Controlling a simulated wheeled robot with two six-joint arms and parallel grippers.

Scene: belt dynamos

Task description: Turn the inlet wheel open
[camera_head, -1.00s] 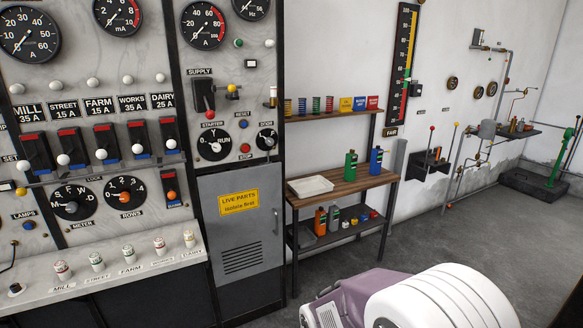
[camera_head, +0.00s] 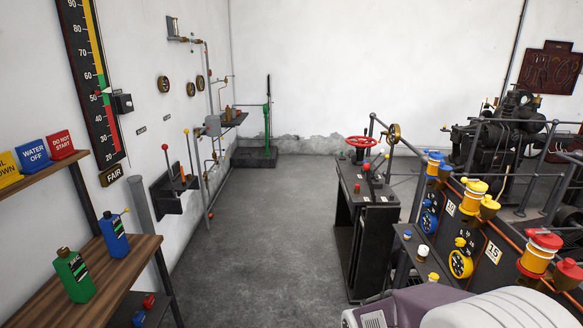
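A red handwheel (camera_head: 363,142) sits on top of a dark control stand (camera_head: 367,205) right of the middle of the head view. A brass-coloured wheel (camera_head: 393,134) stands upright just right of it. No label that I can read tells which one is the inlet wheel. How far either wheel is turned cannot be told. Neither of my grippers is in view, and no arm reaches toward the wheels.
Open grey floor (camera_head: 262,215) lies between the left wall and the stand. A wooden bench (camera_head: 128,268) with green and blue bottles is at near left. Panels with yellow, blue and red fittings (camera_head: 475,195) and railings crowd the right. A green-posted pump (camera_head: 267,120) stands at the back.

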